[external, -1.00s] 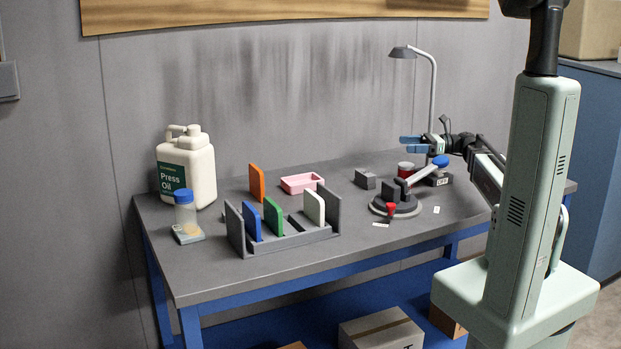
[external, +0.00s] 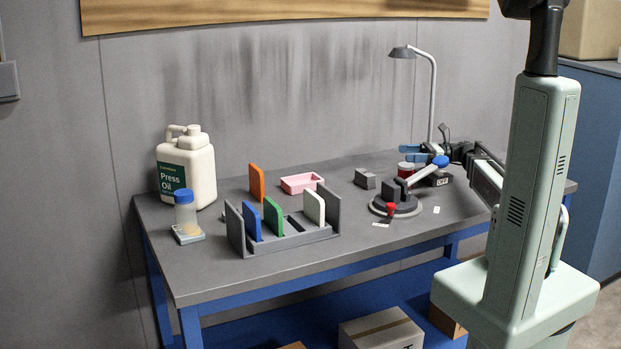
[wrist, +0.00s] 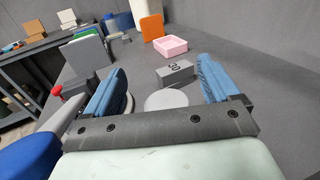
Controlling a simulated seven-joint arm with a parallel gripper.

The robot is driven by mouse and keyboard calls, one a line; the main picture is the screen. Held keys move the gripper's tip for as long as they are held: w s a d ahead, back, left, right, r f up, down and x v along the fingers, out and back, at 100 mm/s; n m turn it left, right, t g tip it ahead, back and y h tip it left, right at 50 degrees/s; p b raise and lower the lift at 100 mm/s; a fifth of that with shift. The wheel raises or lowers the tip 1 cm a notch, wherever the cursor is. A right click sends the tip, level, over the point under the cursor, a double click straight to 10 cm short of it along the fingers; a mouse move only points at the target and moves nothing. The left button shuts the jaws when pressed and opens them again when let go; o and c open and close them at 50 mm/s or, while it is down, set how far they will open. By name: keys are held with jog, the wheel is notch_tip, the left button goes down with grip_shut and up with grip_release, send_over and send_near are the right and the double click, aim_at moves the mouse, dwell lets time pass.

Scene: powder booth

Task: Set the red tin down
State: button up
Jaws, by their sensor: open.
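The red tin (external: 404,168) stands upright at the table's back right, behind the press; its foot is partly hidden. In the wrist view a round grey top (wrist: 166,99), which looks like the tin's lid, lies between my fingers, with its red side out of sight. My gripper (external: 409,149) has blue fingers and is just above and beside the tin in the external view. In the wrist view my gripper (wrist: 162,72) is open, one finger on each side of the grey top. I cannot tell whether a finger touches it.
A press (external: 401,207) with a blue-knobbed lever and a red knob stands close in front. A grey block (external: 365,179) and a pink tray (external: 301,183) lie to the left. A lamp (external: 432,90) rises behind. A rack with coloured plates (external: 285,240) stands farther left.

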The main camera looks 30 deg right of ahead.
aim_at(401, 164)
notch_tip(401, 164, down, 4)
jog(key=shift+r, duration=0.1)
jog(key=shift+x, duration=1.05)
jog(key=shift+w+a, duration=0.2)
jog(key=shift+a, duration=0.25)
jog(key=shift+c, duration=0.4)
jog(key=c, duration=1.2)
jog(key=shift+c, duration=0.2)
